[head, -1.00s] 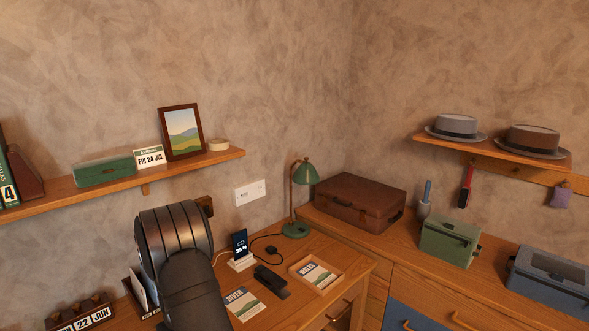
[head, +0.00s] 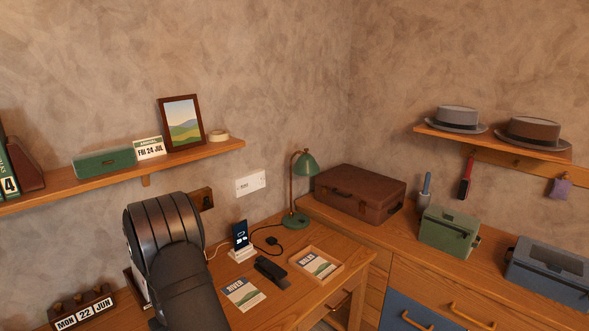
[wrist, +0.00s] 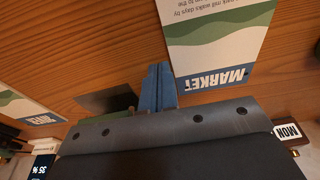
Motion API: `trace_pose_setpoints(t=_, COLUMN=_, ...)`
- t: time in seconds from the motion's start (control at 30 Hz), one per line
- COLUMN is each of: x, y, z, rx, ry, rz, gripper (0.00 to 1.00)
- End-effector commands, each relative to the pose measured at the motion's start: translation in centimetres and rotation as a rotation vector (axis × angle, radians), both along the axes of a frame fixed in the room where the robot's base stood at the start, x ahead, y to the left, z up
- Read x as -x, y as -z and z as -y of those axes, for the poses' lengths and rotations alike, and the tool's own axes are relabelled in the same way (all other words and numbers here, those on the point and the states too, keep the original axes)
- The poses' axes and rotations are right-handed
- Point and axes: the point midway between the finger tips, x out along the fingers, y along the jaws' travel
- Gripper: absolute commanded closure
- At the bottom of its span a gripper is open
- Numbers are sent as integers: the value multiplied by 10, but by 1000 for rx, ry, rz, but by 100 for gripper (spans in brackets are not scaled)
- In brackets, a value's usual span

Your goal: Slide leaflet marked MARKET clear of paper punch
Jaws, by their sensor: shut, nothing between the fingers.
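The leaflet marked MARKET (wrist: 215,45) lies flat on the wooden desk in the wrist view, upside down at top right, cream and green with a blue title. My gripper's blue fingers (wrist: 157,75) are shut and empty, just left of its title end; I cannot tell whether they touch it. A dark, flat-topped thing with green below (wrist: 108,101), perhaps the paper punch, shows left of the fingers, mostly hidden by my gripper body. Bare desk shows between its visible part and the leaflet. In the head view my arm hides the fingers and this leaflet.
A RIVER leaflet (head: 243,293) lies on the desk, with a black desk tool (head: 271,271) beside it. A wooden tray (head: 338,272) holds another leaflet. A phone on a stand (head: 241,237), a green lamp (head: 304,165) and a MON 22 JUN calendar (head: 84,315) stand around.

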Motion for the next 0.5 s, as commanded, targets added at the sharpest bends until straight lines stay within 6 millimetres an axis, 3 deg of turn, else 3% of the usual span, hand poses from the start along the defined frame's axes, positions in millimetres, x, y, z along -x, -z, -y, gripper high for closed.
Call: trace_pose_setpoints(t=0.5, x=-4, y=-4, z=4, rx=-1, ry=1, rz=1, gripper=100)
